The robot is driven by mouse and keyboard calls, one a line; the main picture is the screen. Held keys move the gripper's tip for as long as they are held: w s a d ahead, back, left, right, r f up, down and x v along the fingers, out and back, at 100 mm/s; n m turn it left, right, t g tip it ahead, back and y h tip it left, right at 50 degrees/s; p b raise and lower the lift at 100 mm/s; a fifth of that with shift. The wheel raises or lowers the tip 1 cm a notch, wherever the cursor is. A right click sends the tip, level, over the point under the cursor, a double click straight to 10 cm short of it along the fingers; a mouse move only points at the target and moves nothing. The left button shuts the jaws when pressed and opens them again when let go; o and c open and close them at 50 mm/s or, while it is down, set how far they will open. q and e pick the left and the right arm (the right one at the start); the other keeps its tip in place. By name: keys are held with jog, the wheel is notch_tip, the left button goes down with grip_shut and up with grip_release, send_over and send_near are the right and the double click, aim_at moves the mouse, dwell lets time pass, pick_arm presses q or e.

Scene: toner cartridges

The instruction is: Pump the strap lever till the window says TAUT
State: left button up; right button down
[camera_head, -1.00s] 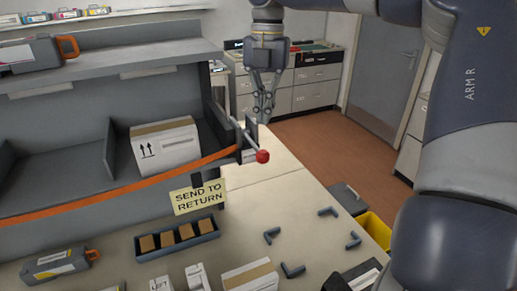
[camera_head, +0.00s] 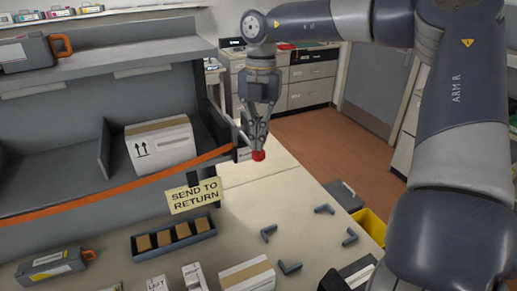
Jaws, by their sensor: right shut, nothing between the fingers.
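An orange strap (camera_head: 120,188) runs across the front of the grey shelf bay to a ratchet at the bay's right post. The ratchet's lever ends in a red knob (camera_head: 258,155). My right gripper (camera_head: 257,146) points down with its fingers shut, right at the knob and overlapping it in the picture; I cannot tell whether they touch. The lever's rod is partly hidden behind the fingers. A small pale plate (camera_head: 242,154) shows by the ratchet, too small to read. A white carton (camera_head: 159,145) with up arrows stands in the bay behind the strap. My left gripper is not in view.
On the bench are a tray (camera_head: 142,256) of brown blocks, a toner cartridge (camera_head: 55,265), a carton (camera_head: 247,275) and several grey corner brackets (camera_head: 290,268). The bench right of the sign is mostly clear.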

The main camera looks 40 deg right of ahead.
aim_at(259, 152)
jog(key=shift+f, duration=0.1)
notch_tip(259, 152, down, 4)
jog(key=b, duration=0.4)
jog(key=shift+f, duration=0.25)
jog(key=shift+r, duration=0.2)
jog(key=d+p, duration=0.1)
jog(key=w+d, duration=0.1)
jog(key=shift+w+d+r+p, duration=0.3)
jog(key=shift+r+p, duration=0.1)
